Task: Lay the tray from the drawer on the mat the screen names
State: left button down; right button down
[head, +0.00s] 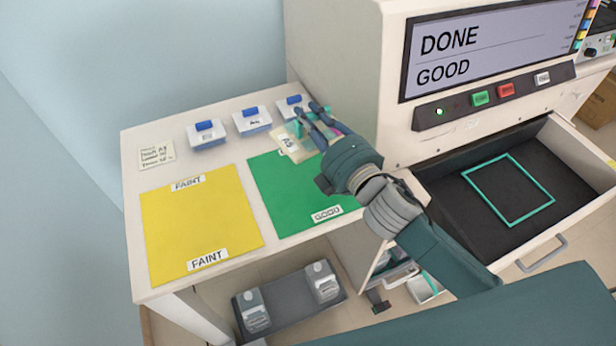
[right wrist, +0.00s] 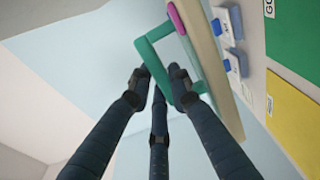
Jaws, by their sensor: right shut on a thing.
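The screen (head: 490,45) reads DONE and GOOD. The green mat (head: 282,190) is labelled GOOD and the yellow mat (head: 200,222) FAINT. My right gripper (head: 312,120) is above the far part of the green mat, shut on the tray (head: 291,150), a pale piece with a label and a teal handle. In the right wrist view the fingers (right wrist: 160,78) close around the teal handle (right wrist: 150,48), and the tray's beige edge tilts beyond it. My fingers and wrist hide part of the tray. My left gripper is out of view.
The drawer (head: 448,200) is open at the right, with a teal outline on its dark floor. Several white boxes with blue tops (head: 252,121) line the back of the table, beside a note (head: 156,155). A grey rack (head: 290,305) stands below.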

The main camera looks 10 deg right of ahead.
jog(key=r+y, duration=0.1)
jog(key=r+n+g+y, duration=0.1)
jog(key=r, duration=0.1)
jog(key=r+n+y, duration=0.1)
jog(key=r, duration=0.1)
jog(key=shift+s+a, duration=0.25)
jog(key=shift+s, duration=0.05)
send_over(308, 181)
notch_tip(308, 181, down, 20)
jog(key=shift+r+b, duration=0.15)
jog(key=shift+b, duration=0.15)
jog(key=c, duration=1.6)
grip_release()
